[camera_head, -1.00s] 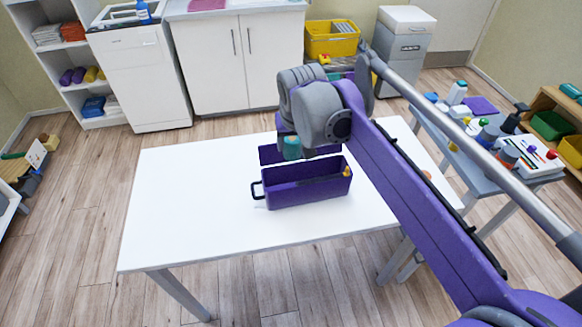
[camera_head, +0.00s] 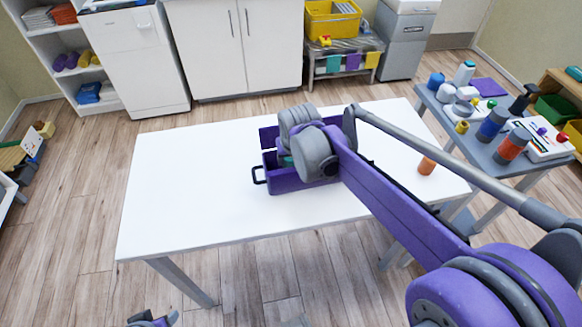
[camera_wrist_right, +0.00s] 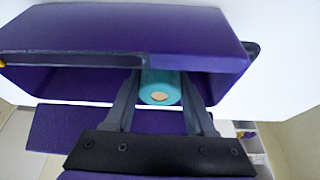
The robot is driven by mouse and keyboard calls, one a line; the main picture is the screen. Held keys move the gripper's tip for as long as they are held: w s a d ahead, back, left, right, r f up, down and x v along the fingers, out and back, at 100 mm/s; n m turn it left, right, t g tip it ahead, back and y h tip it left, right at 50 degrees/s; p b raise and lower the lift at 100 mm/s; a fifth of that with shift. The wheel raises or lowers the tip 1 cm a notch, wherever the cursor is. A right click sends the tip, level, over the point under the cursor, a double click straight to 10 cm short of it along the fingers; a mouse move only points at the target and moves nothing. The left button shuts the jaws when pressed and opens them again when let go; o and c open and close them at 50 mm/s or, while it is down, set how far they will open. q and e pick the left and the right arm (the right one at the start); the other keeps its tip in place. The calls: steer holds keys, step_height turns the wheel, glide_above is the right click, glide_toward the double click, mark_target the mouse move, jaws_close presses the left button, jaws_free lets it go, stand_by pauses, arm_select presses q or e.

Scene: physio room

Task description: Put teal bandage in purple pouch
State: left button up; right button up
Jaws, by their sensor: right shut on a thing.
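The purple pouch (camera_head: 300,183) stands open on the white table, with a dark handle at its left end and its lid raised behind it. My right gripper (camera_wrist_right: 160,100) is shut on the teal bandage (camera_wrist_right: 158,80), a roll with a pale core. The bandage is at the pouch's opening, and a sliver of teal shows in the head view (camera_head: 286,160). In the right wrist view, the pouch (camera_wrist_right: 120,35) fills the top. I cannot tell whether the bandage touches the pouch floor. Part of my left gripper (camera_head: 152,319) shows at the bottom edge, its jaws unclear.
The white table (camera_head: 190,190) is bare to the left of the pouch. An orange cylinder (camera_head: 427,165) stands near its right edge. A grey side table (camera_head: 478,145) at the right holds bottles and other items. Cabinets and shelves line the back.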

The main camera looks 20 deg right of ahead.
steer(key=shift+f+b, duration=0.35)
steer(key=shift+f, duration=1.45)
steer(key=shift+f, duration=0.1)
steer(key=o, duration=1.3)
steer(key=shift+o, duration=0.2)
